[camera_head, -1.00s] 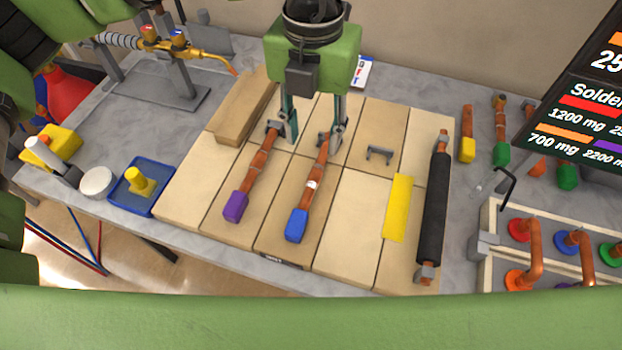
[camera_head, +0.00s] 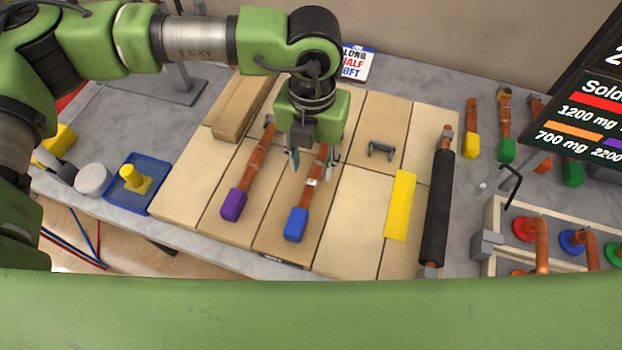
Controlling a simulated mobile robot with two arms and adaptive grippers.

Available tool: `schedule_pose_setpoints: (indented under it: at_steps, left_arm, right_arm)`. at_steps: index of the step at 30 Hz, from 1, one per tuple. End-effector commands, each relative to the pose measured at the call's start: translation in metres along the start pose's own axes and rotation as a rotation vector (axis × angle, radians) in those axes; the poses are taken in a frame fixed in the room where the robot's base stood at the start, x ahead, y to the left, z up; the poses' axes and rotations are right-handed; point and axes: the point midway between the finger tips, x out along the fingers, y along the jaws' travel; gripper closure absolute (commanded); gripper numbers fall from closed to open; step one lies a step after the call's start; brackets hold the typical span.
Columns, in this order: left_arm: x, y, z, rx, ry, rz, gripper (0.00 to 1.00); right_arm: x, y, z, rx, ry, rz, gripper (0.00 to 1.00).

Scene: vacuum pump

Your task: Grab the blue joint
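The blue joint (camera_head: 297,224) lies on the wooden board, a copper pipe with a blue block at its near end and a small white label on the pipe. My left gripper (camera_head: 313,161) points down over the pipe's upper part, with one finger on each side. The fingers are apart, so it is open. It hides the pipe's far end. Whether the fingers touch the pipe cannot be told. The purple joint (camera_head: 234,204) lies to the left of it on the board. My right gripper is not in view.
The board (camera_head: 345,225) also carries a yellow strip (camera_head: 401,205), a black roller (camera_head: 437,208) and a small grey holder (camera_head: 381,150). A blue tray (camera_head: 150,172) stands at left. More coloured joints and a fixture rack (camera_head: 494,228) are at right.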

Motion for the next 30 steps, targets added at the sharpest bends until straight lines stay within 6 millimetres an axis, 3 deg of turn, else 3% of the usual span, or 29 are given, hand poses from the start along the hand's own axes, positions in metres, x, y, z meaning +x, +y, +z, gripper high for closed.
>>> schedule_pose_setpoints:
  at_steps: [6,12,18,23,30]
  left_arm:
    - [0.025,0.001,-0.005,0.0,0.006,0.002,0.62]
    - [0.045,0.001,-0.003,0.0,0.002,0.0,0.62]
    - [0.046,0.001,-0.003,0.0,0.001,0.0,0.62]
    - [0.046,0.001,-0.003,0.0,0.001,0.001,1.0]
    - [0.045,0.001,-0.002,0.0,-0.001,0.0,1.0]
  right_arm:
    - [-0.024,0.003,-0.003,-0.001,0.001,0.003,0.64]
    - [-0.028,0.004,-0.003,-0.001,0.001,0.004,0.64]
    - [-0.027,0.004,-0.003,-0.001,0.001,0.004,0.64]
    - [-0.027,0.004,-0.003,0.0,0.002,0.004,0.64]
    - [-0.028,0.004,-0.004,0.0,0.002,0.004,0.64]
